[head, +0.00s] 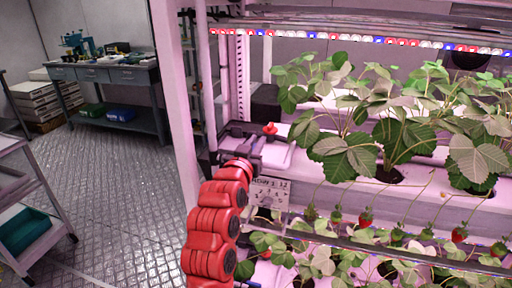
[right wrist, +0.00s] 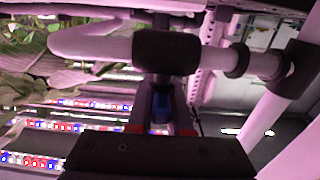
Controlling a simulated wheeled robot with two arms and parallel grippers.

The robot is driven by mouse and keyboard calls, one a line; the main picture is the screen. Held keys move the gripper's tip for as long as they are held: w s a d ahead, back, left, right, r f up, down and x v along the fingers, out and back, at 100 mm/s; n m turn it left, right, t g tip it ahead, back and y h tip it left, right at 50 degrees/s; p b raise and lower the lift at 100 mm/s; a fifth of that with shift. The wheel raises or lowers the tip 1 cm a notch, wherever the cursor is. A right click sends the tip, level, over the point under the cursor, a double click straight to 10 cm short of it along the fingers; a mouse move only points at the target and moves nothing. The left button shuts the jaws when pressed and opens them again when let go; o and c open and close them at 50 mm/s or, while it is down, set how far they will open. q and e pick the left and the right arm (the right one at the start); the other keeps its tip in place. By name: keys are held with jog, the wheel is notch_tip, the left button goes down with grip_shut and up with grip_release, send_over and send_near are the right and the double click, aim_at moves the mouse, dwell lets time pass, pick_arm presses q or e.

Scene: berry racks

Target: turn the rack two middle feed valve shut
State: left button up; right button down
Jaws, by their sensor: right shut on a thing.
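My right gripper (head: 256,145) is at the left end of the rack's middle tier, partly hidden by my red arm. In the right wrist view, the gripper (right wrist: 162,112) is shut on a small blue valve handle (right wrist: 162,102). The handle sits below a dark valve body (right wrist: 166,53) on a pale pipe (right wrist: 95,40). In the head view, the gripper hides the handle, so how far it is turned cannot be told. A small red part (head: 270,129) shows just beside the gripper. My left gripper is not in view.
A white label plate (head: 269,193) hangs just below the gripper. Strawberry plants (head: 390,125) fill the tier to the right, with ripe berries hanging below. A pale rack post (head: 176,100) stands left of the gripper. A workbench (head: 110,75) and open floor lie at left.

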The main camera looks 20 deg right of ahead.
jog(key=c, duration=0.8)
grip_release()
jog(key=shift+w, duration=0.1)
jog(key=shift+c, duration=0.2)
jog(key=b+v, duration=0.1)
jog(key=v, duration=1.6)
jog(key=shift+s, duration=0.25)
